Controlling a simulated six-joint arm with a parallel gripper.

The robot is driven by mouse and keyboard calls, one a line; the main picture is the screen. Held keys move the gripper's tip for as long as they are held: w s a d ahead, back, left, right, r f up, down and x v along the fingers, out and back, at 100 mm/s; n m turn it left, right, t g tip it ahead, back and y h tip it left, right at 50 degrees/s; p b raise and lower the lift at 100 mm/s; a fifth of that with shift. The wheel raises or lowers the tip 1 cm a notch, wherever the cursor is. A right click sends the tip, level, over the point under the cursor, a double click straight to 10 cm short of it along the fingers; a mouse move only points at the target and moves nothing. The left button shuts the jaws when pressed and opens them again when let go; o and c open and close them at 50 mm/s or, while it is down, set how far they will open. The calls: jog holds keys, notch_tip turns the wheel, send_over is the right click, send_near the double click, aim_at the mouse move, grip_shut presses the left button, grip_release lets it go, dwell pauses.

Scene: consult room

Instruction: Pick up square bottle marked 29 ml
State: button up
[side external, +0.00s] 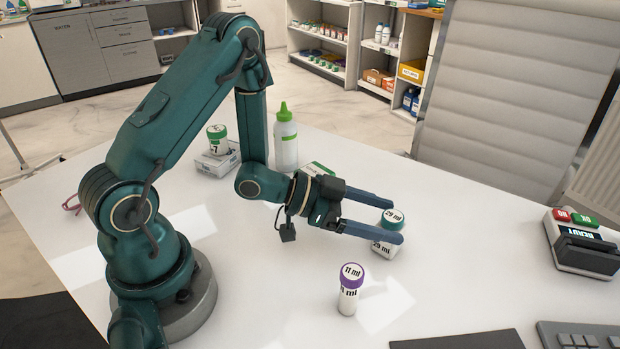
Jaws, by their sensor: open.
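The square bottle marked 29 ml (383,249) stands upright on the white table, with a teal lid (392,217) that also reads 29 ml. My gripper (398,221) is open, with its two long blue-grey fingers level. One finger passes behind the bottle's lid and the other crosses in front, so the bottle stands between the fingertips. The front finger hides part of the bottle between lid and body. I cannot tell whether either finger touches it.
A purple-capped tube marked 11 ml (348,290) stands close in front of my gripper. A green-tipped squeeze bottle (285,140) and a green-lidded jar (217,139) on a white box (217,161) stand behind. A device with red and green buttons (582,243) is at right. Table between is clear.

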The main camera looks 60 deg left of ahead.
aim_at(403, 223)
jog(key=x, duration=0.5)
jog(key=shift+d+r, duration=0.1)
grip_shut()
